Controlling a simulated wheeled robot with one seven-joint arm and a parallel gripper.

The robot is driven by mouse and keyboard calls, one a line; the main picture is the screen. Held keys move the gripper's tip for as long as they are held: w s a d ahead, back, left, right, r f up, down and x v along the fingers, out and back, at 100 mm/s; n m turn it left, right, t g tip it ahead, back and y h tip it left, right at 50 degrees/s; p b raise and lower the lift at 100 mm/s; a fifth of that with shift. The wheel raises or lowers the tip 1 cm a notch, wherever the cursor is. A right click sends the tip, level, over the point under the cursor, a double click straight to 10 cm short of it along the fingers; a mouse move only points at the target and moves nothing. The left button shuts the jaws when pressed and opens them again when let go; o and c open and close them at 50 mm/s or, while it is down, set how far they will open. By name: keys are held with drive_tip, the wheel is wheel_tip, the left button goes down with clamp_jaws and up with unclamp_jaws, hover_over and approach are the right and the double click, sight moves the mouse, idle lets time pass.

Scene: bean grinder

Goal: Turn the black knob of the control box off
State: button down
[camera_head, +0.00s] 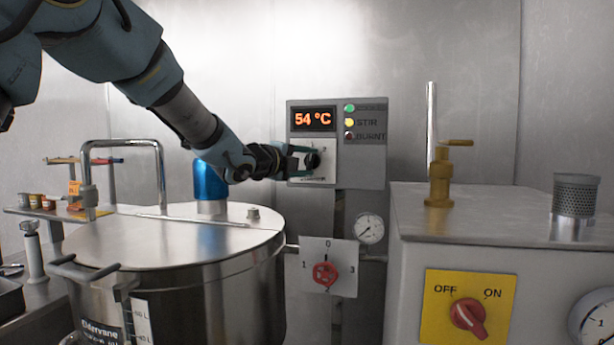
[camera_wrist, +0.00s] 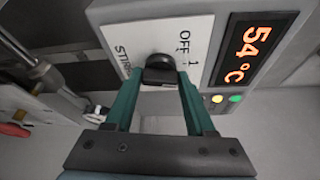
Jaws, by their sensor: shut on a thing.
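The grey control box (camera_head: 367,145) hangs on the back wall, with a display reading 54 °C and a white dial plate. It also shows in the wrist view (camera_wrist: 210,10), where the plate carries the words OFF and STIRR. The black knob (camera_wrist: 160,68) sits on this plate; in the head view the knob (camera_head: 312,160) is partly behind the fingers. My gripper (camera_wrist: 160,82) has its green fingers on both sides of the knob and is shut on it. The knob's pointer is hard to read. The green and yellow lamps look lit, the BURNT lamp dark.
A lidded steel kettle (camera_head: 170,240) stands below my arm. A red knob on a white plate (camera_head: 328,267) and a gauge (camera_head: 369,228) sit under the box. A cabinet (camera_head: 500,212) with a brass valve (camera_head: 440,178) stands at right.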

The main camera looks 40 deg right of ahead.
drive_tip(key=n+b, duration=0.1)
drive_tip(key=b, duration=0.1)
drive_tip(key=f+n+h+b, duration=0.1)
drive_tip(key=shift+w+n+b, duration=0.1)
drive_tip(key=shift+n+b, duration=0.2)
drive_tip(key=shift+b, duration=0.1)
drive_tip(key=n+b, duration=0.2)
drive_tip(key=b, duration=0.1)
drive_tip(key=n+t+h+b, duration=0.1)
drive_tip(key=n+b, duration=0.1)
drive_tip(key=b, duration=0.1)
drive_tip(key=shift+f+n+h, duration=0.15)
drive_tip(key=shift+n+h, duration=0.15)
drive_tip(key=n+t+b, duration=0.1)
drive_tip(key=n+b, duration=0.2)
drive_tip(key=b, duration=0.1)
drive_tip(key=shift+h, duration=0.3)
drive_tip(key=shift+r+n+t+b, duration=0.2)
drive_tip(key=shift+n+t+b, duration=0.1)
drive_tip(key=shift+n+b, duration=0.45)
drive_tip(key=shift+r+n, duration=0.1)
drive_tip(key=shift+n, duration=0.15)
drive_tip(key=shift+c, duration=1.2)
unclamp_jaws()
drive_tip(key=b+v, duration=0.2)
drive_tip(key=v, duration=0.8)
drive_tip(key=shift+s+a+f, duration=0.25)
drive_tip(key=shift+s+a, duration=0.05)
